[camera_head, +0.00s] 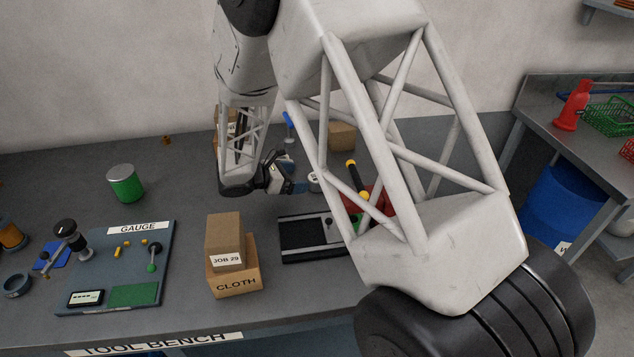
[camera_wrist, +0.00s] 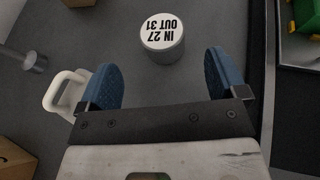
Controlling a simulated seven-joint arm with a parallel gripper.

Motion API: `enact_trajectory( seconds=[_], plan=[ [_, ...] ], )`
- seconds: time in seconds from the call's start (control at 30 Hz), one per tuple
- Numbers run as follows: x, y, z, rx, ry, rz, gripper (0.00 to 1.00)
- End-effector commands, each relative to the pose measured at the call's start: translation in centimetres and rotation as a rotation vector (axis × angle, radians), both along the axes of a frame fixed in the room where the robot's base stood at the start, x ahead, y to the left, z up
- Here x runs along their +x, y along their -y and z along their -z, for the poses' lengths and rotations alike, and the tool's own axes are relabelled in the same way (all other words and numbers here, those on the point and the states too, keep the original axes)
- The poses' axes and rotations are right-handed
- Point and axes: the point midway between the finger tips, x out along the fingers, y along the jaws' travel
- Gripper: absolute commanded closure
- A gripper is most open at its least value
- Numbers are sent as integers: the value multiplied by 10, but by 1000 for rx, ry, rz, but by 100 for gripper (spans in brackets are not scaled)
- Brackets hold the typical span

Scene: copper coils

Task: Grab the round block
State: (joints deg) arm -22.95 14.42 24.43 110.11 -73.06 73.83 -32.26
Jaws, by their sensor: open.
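The round block (camera_wrist: 162,45) is a short grey cylinder with a white top printed "IN 27 OUT 31". It stands upright on the grey bench in the wrist view. It also shows small in the head view as a pale round thing (camera_head: 314,181), partly hidden by my arm. My gripper (camera_wrist: 163,78) is open, with its two blue fingertips apart. The block lies just beyond the fingertips, about midway between them, and no contact shows. In the head view my gripper (camera_head: 298,187) is just left of the block, low over the bench.
A white looped handle (camera_wrist: 62,95) is close beside the left finger. A metal cylinder (camera_wrist: 32,61) lies further left. A black-and-grey tray (camera_head: 304,255) lies in front, right of the stacked cardboard boxes (camera_head: 226,240). A gauge board (camera_head: 125,265) is at left.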

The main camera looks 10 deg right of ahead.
Motion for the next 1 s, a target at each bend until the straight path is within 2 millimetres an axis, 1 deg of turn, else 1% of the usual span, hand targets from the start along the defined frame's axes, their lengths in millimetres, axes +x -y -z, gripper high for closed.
enact_trajectory(
  seconds=[0.27, 0.5, 0.6, 1.0],
  plan=[
    [1, 3, 1, 0, 0, 0, 9],
    [5, 19, 7, -1, 0, 2, 9],
    [6, 23, 9, -1, 0, 1, 9],
    [7, 25, 10, -1, -1, 0, 9]
  ],
)
